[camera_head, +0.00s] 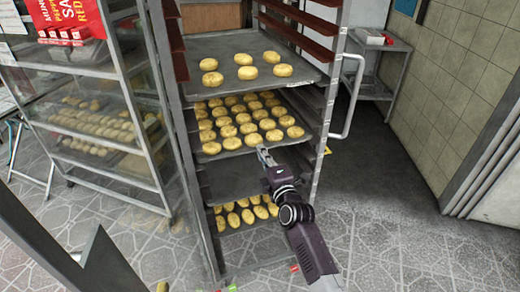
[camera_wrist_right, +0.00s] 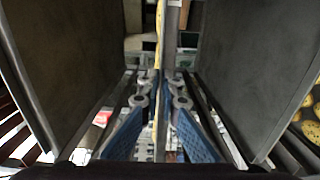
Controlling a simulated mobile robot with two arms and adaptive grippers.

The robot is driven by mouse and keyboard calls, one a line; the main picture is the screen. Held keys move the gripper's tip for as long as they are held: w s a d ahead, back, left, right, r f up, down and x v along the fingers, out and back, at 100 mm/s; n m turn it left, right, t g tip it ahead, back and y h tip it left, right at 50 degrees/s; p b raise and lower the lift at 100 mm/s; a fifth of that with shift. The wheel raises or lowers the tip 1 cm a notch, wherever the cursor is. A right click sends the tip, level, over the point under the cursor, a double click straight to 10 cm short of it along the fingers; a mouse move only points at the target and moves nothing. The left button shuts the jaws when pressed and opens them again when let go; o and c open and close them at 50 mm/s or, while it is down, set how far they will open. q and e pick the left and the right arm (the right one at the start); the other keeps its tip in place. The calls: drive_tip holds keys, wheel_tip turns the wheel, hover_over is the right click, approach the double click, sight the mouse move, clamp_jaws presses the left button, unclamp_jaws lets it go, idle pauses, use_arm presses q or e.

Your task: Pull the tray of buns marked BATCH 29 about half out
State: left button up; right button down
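A tall rack holds several trays of buns. The tray at my right gripper (camera_head: 263,156) is the second from the top; this tray (camera_head: 196,157) is full of rows of round golden buns (camera_head: 228,130). In the right wrist view its thin edge (camera_wrist_right: 159,125) runs between the two blue-padded fingers of the right gripper (camera_wrist_right: 160,130). No BATCH 29 marking is readable. My left gripper is not in view.
Above is a tray (camera_head: 207,46) with several buns; below is an empty tray (camera_head: 235,182), then another with buns (camera_head: 240,215). A bread case (camera_head: 100,110) stands left, a side table (camera_head: 385,45) back right. Floor (camera_head: 400,240) is open at right.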

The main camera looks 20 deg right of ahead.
drive_tip(key=shift+s, duration=0.1)
drive_tip(key=s+d+p, duration=0.1)
drive_tip(key=s+p, duration=1.1)
drive_tip(key=s, duration=1.4)
drive_tip(key=shift+s+d+f, duration=0.25)
drive_tip(key=shift+s+f, duration=0.05)
drive_tip(key=shift+s, duration=0.05)
drive_tip(key=c, duration=2.6)
unclamp_jaws()
drive_tip(key=shift+s+r, duration=0.1)
drive_tip(key=shift+s, duration=0.15)
drive_tip(key=o, duration=0.5)
drive_tip(key=shift+r, duration=0.1)
drive_tip(key=shift+w+r, duration=0.1)
drive_tip(key=shift+p, duration=0.3)
